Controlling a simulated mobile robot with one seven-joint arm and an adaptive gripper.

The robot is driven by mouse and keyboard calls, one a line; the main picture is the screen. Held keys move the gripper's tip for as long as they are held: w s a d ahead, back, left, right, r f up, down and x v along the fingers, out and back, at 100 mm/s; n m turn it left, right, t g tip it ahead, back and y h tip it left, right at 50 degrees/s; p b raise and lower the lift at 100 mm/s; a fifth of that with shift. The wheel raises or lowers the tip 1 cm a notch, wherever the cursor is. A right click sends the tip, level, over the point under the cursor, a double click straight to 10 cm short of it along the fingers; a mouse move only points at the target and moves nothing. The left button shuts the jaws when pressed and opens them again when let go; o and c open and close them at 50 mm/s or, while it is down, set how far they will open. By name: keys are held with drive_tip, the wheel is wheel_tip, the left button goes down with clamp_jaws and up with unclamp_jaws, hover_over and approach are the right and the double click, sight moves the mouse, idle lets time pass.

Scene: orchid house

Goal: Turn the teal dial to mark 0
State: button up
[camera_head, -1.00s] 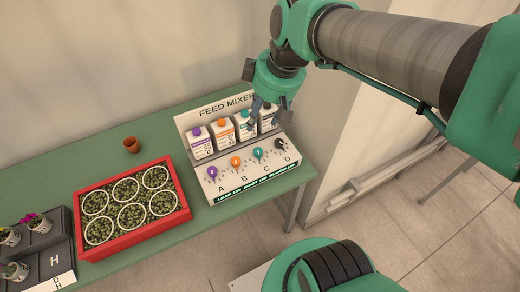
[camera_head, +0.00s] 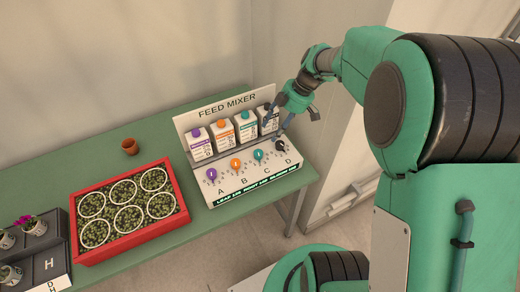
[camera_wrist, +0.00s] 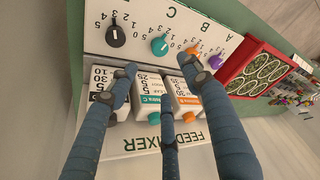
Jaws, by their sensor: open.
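The teal dial (camera_head: 258,155) is the third of the row on the sloped front of the feed mixer (camera_head: 240,178), above letter C. In the wrist view the teal dial (camera_wrist: 159,46) shows a white pointer line on its face; I cannot read its mark surely. My gripper (camera_head: 278,119) is open and empty, above the right end of the mixer near the black dial and carton. In the wrist view its fingers (camera_wrist: 158,68) spread over the cartons, with their tips short of the teal dial and apart from it. The dial is uncovered there.
Purple (camera_head: 211,174), orange (camera_head: 236,163) and black (camera_head: 281,145) dials flank the teal one. Cartons (camera_head: 224,137) stand behind the dials. A red tray of pots (camera_head: 132,247) and a small terracotta pot (camera_head: 130,147) stand left on the green table (camera_head: 95,165).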

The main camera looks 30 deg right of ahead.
sight(259, 152)
drive_tip(key=shift+f, duration=0.1)
drive_tip(key=b+x, duration=0.2)
drive_tip(key=x, duration=1.1)
drive_tip(key=shift+a+f, duration=0.1)
drive_tip(key=shift+f, duration=0.25)
drive_tip(key=c, duration=1.2)
drive_tip(key=shift+o, duration=0.2)
